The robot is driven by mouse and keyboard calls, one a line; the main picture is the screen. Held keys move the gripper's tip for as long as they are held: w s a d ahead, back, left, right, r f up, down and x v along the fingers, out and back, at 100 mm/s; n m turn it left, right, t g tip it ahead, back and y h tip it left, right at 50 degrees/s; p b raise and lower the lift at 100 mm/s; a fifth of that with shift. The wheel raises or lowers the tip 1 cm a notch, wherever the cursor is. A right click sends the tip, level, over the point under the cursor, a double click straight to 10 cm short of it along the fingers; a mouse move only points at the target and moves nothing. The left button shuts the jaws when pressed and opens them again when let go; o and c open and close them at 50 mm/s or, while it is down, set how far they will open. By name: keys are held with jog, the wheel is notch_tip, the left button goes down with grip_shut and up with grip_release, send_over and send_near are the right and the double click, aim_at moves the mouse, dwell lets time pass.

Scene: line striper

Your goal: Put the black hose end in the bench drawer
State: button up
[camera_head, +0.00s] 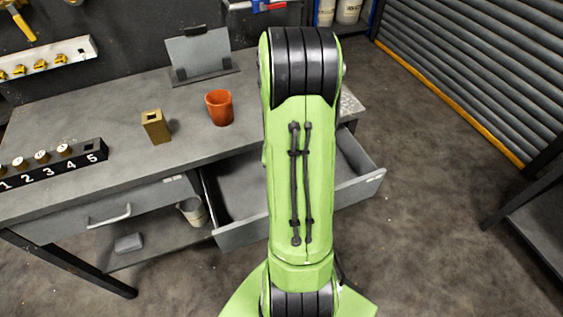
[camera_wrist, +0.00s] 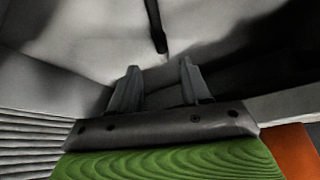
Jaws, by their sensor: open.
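The bench drawer (camera_head: 362,190) is pulled out under the right part of the bench; the visible part of its inside is bare, and my arm hides its middle. In the wrist view my gripper (camera_wrist: 159,63) shows two grey fingers standing apart, with nothing between them. A thin black piece, which looks like the black hose end (camera_wrist: 154,24), shows just beyond the fingertips, apart from them. It lies against or above a grey surface; I cannot tell which. In the head view, my arm hides the gripper and no hose end shows.
On the bench (camera_head: 185,160) stand an orange cup (camera_head: 219,108), a brass block (camera_head: 155,127) and a numbered black rack (camera_head: 60,167). A closed drawer (camera_head: 100,212) is on the left. A bucket (camera_head: 192,211) sits on the lower shelf. Floor right of the drawer is clear.

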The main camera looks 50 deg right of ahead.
jog(key=w+a+r+n+t+y, duration=0.1)
jog(key=a+r+n, duration=0.1)
jog(key=a+r, duration=0.5)
jog(key=w+a+r+n+t, duration=0.1)
jog(key=w+a+r+n, duration=0.15)
jog(key=a+r, duration=0.45)
jog(key=s+a+r+n+y, duration=0.3)
jog(key=s+a+r+n, duration=0.3)
jog(key=s+a, duration=0.5)
notch_tip(320, 180, up, 2)
jog(key=shift+s+a, duration=0.2)
jog(key=shift+a, duration=1)
